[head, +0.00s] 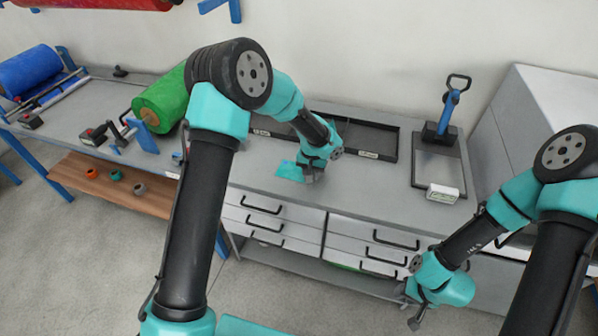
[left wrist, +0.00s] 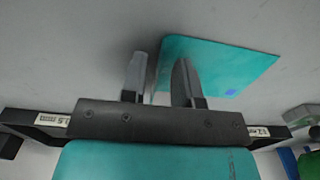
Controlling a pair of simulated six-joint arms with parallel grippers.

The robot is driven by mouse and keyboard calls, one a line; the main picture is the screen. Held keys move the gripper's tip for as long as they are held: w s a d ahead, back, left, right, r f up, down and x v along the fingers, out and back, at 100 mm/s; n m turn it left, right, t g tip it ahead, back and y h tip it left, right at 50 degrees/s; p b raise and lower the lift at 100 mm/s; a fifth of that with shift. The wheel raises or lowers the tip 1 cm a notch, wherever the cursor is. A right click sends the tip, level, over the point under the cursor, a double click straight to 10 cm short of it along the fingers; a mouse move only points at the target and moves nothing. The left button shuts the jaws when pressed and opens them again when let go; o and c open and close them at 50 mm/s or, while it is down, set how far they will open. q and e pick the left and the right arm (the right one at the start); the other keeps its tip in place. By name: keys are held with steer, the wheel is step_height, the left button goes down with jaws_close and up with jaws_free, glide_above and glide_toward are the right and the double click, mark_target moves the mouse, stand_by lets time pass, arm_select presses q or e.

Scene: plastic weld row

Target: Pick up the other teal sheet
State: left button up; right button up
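A thin teal sheet (head: 288,171) lies on the grey bench top, in front of the dark trays. In the left wrist view the teal sheet (left wrist: 225,62) has a small blue patch near one corner. My left gripper (head: 308,178) is low over the bench at the sheet's right end. Its fingers (left wrist: 160,80) are apart with nothing held; one is in front of the sheet, the other beside its edge. I cannot tell whether they touch it. My right gripper (head: 408,306) hangs in front of the drawers, open and empty. I see no second teal sheet.
Dark shallow trays (head: 385,140) with white labels stand behind the sheet. A sealer with a blue handle (head: 447,112) stands to the right. A green roll (head: 162,102) is to the left. Drawers (head: 265,222) are under the bench.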

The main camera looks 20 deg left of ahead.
arm_select(q)
jaws_close()
steer(key=shift+r, duration=0.1)
steer(key=shift+r, duration=0.45)
step_height(320, 180, up, 3)
steer(key=shift+s+f, duration=0.15)
steer(key=s+d+r, duration=0.1)
steer(key=s+d, duration=0.2)
steer(key=s, duration=1.2)
steer(key=shift+s+d, duration=0.2)
steer(key=shift+r, duration=0.1)
